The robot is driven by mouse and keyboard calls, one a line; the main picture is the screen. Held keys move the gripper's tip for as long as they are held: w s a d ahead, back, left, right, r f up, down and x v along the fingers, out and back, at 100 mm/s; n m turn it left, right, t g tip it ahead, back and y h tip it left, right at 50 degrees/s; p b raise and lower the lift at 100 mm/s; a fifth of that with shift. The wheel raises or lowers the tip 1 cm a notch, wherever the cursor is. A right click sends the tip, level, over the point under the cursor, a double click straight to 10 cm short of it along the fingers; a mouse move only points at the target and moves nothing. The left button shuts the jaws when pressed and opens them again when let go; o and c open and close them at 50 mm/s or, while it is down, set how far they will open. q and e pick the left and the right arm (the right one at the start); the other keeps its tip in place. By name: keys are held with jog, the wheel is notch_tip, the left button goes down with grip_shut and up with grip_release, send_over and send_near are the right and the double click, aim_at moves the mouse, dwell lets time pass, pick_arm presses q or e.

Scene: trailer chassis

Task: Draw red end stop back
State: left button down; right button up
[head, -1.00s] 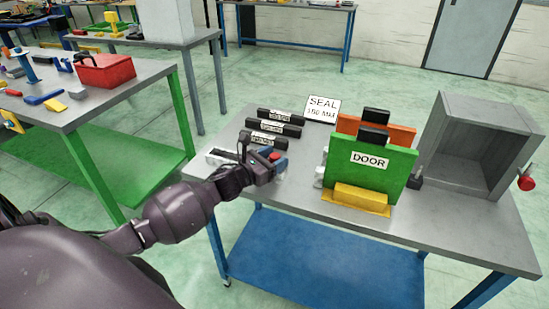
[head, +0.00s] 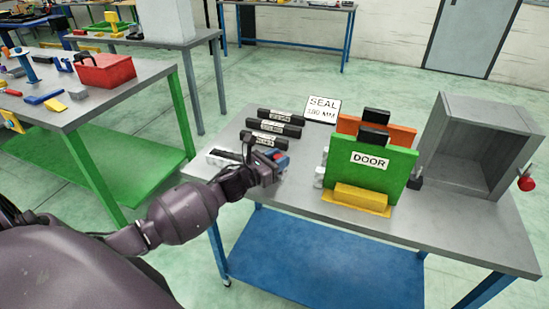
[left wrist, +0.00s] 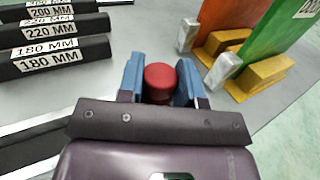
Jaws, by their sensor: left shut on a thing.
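The red end stop (left wrist: 159,82) shows as a round red knob between the two blue fingers of my left gripper (left wrist: 160,88) in the left wrist view. The fingers are shut on it. In the head view my left gripper (head: 273,163) is low over the grey bench, and only a bit of the red end stop (head: 280,158) shows there. A pale jig (head: 222,157) lies to the left of the hand, partly hidden by it. My right gripper is in neither current view.
Labelled black seal strips (head: 275,128) lie behind the hand, by a SEAL sign (head: 322,109). A green DOOR panel (head: 370,165) stands in a yellow holder (head: 357,199) to the right. A grey open box (head: 480,145) is farther right. Bare bench lies in front.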

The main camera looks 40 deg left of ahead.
pick_arm(q)
jog(key=d, duration=0.3)
jog(key=shift+w+d, duration=0.4)
jog(key=shift+d, duration=0.2)
jog(key=c, duration=0.8)
grip_release()
jog(key=shift+w+d, duration=0.1)
jog(key=shift+d, duration=0.05)
jog(key=shift+s+a, duration=0.25)
jog(key=shift+s, duration=0.2)
jog(key=v, duration=0.8)
jog(key=shift+s, duration=0.35)
jog(key=shift+s+a, duration=0.1)
jog(key=shift+s, duration=0.45)
pick_arm(e)
jog(key=shift+r, duration=0.1)
